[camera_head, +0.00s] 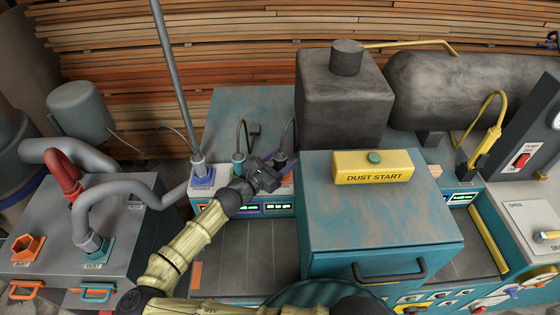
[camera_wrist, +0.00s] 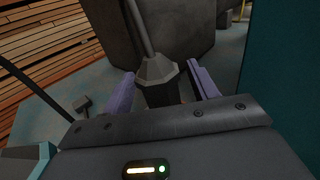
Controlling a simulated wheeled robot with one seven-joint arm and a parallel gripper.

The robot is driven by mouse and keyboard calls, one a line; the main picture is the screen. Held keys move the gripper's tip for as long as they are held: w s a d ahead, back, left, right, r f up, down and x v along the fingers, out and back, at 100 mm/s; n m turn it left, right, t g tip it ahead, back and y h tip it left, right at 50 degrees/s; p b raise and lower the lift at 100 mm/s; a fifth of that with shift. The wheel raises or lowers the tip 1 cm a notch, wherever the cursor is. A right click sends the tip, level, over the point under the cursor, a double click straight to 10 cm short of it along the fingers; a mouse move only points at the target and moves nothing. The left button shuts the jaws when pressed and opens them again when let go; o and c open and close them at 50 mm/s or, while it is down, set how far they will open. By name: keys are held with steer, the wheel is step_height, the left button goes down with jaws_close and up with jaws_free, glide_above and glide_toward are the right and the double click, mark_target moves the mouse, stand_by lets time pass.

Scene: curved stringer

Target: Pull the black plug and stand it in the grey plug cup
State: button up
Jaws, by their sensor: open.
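The black plug (camera_wrist: 158,82) stands in the wrist view with its cable rising from its top. In the head view the plug (camera_head: 281,160) is partly hidden behind my gripper (camera_head: 268,174), at the right of the row of plugs. My gripper (camera_wrist: 160,90) is open, with one purple finger on each side of the plug. I cannot tell whether either finger touches it. The plug's lower end is hidden behind the dark bar in the wrist view. I cannot pick out the grey plug cup with certainty in either view.
A grey plug (camera_head: 200,168) in the POWER socket and a teal plug (camera_head: 238,162) stand left of my gripper. A small dark piece (camera_head: 254,130) lies behind them. A large dark tank (camera_head: 345,100) and the teal DUST START cabinet (camera_head: 380,215) crowd the right.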

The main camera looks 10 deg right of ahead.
stand_by(0.4)
steer(key=c, duration=1)
steer(key=shift+r, duration=0.1)
step_height(320, 180, up, 28)
steer(key=shift+f+b, duration=0.1)
steer(key=shift+b, duration=1.1)
